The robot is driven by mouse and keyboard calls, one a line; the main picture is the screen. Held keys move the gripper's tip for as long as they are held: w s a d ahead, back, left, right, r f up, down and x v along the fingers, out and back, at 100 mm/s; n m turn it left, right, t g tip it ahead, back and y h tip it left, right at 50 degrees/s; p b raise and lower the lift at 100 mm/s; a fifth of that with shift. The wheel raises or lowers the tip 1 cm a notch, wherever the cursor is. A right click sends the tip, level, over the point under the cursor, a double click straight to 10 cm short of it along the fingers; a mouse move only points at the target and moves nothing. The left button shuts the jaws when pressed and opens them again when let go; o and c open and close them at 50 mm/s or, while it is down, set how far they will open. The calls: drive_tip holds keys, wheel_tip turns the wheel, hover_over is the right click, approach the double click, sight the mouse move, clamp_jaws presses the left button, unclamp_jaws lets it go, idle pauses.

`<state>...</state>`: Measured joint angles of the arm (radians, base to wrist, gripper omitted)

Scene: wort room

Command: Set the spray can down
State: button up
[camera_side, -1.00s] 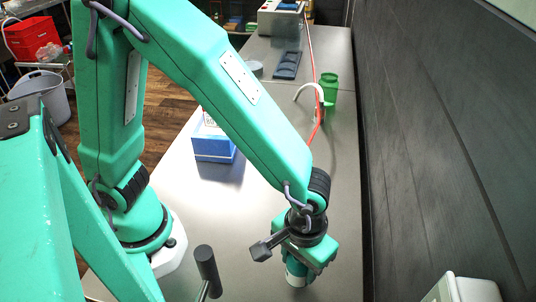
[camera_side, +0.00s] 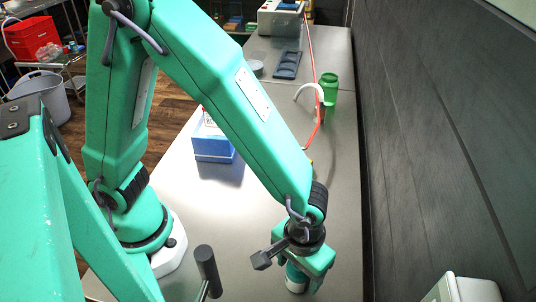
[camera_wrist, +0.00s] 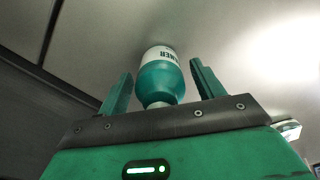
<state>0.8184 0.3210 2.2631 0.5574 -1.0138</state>
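The spray can (camera_side: 296,284) is teal with a white band and shows low in the side view, under my gripper (camera_side: 303,280). In the wrist view the spray can (camera_wrist: 162,75) lies between the two teal fingers of my gripper (camera_wrist: 160,68), with a visible gap on each side. The fingers look open and apart from it. The can's far end is against the grey table (camera_side: 255,215), seemingly upright on it. Its top is partly hidden by the gripper in the side view.
A blue and white box (camera_side: 213,147) stands left of centre on the table. A dark wall (camera_side: 425,130) runs along the right edge. The table between is clear.

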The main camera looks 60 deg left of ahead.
drive_tip(key=shift+r, duration=0.1)
wheel_tip(320, 180, up, 12)
drive_tip(key=shift+r, duration=0.1)
idle(0.8)
idle(0.5)
drive_tip(key=a+r+m+t, duration=0.1)
drive_tip(key=a+r, duration=0.3)
drive_tip(key=a, duration=0.8)
drive_tip(key=a+r+m+t, duration=0.1)
drive_tip(key=a+r+t, duration=0.3)
drive_tip(key=a, duration=0.8)
drive_tip(key=shift+s+a+r+t, duration=0.3)
drive_tip(key=shift+s+a+r, duration=0.1)
drive_tip(key=shift+r, duration=0.4)
